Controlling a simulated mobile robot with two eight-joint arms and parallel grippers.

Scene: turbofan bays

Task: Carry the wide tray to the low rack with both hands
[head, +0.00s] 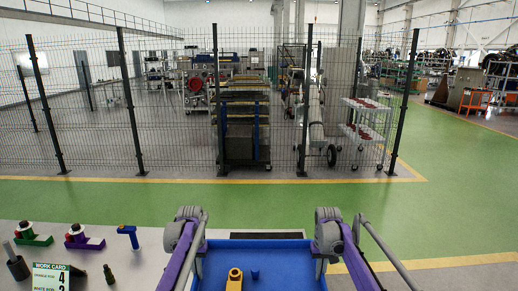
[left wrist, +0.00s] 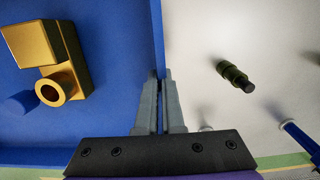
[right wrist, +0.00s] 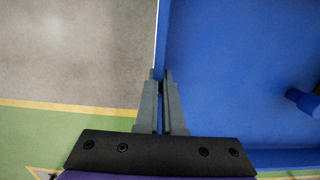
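The wide blue tray (head: 290,268) is at the bottom centre of the head view, its near part cut off. It holds a yellow part (head: 235,279) with a round opening and a small blue cylinder (head: 255,275). My left gripper (head: 199,268) is at the tray's left wall; in the left wrist view its fingers (left wrist: 158,78) are closed on that wall. My right gripper (head: 319,264) is at the right wall; in the right wrist view its fingers (right wrist: 160,78) are closed on that wall. I cannot pick out the low rack with certainty.
Left of the tray, a light tabletop bears a work card (head: 50,276), a green bottle (head: 109,277), a blue-topped piece (head: 129,236) and green and purple parts. A mesh fence (head: 180,120) stands ahead, with shelving and a white cart (head: 368,125) behind it. The green floor before it is clear.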

